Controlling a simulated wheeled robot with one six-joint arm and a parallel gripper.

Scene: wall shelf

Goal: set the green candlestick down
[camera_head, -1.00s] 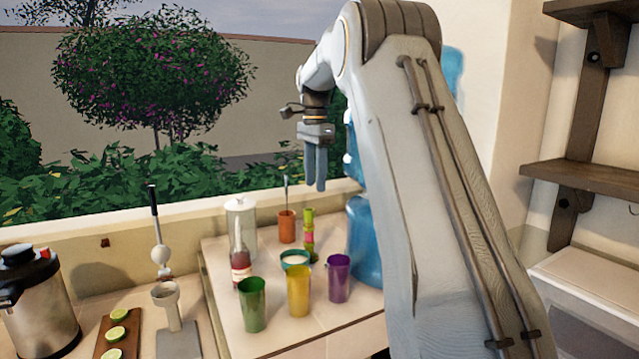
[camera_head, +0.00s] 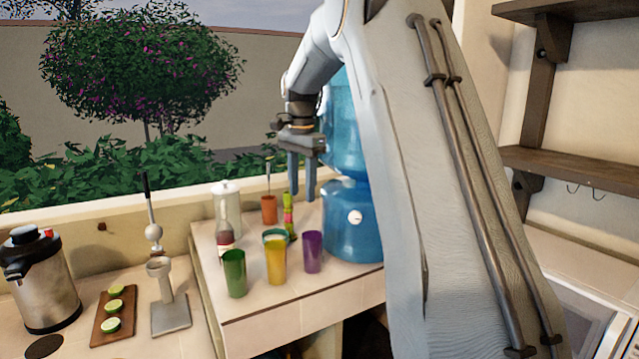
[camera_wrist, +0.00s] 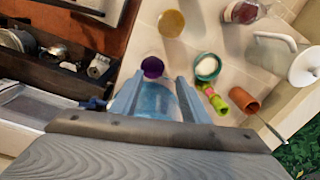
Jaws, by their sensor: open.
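A slender green upright piece with a pink band, which I take for the green candlestick (camera_head: 287,202), stands on the raised counter behind the cups. In the wrist view the candlestick (camera_wrist: 207,98) lies outside the jaws, just right of the right finger. My gripper (camera_head: 302,197) is open and empty, pointing down above the counter. In the head view its fingers hang just right of the candlestick, apart from it as far as I can tell. Between the fingers (camera_wrist: 158,84) in the wrist view shows the blue water jug.
A purple cup (camera_head: 313,252), yellow cup (camera_head: 276,260) and green cup (camera_head: 234,274) stand in front. A teal bowl (camera_head: 275,235), bottle (camera_head: 226,240), white canister (camera_head: 228,205) and orange pot (camera_head: 269,210) crowd close. The blue water jug (camera_head: 350,225) stands right.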

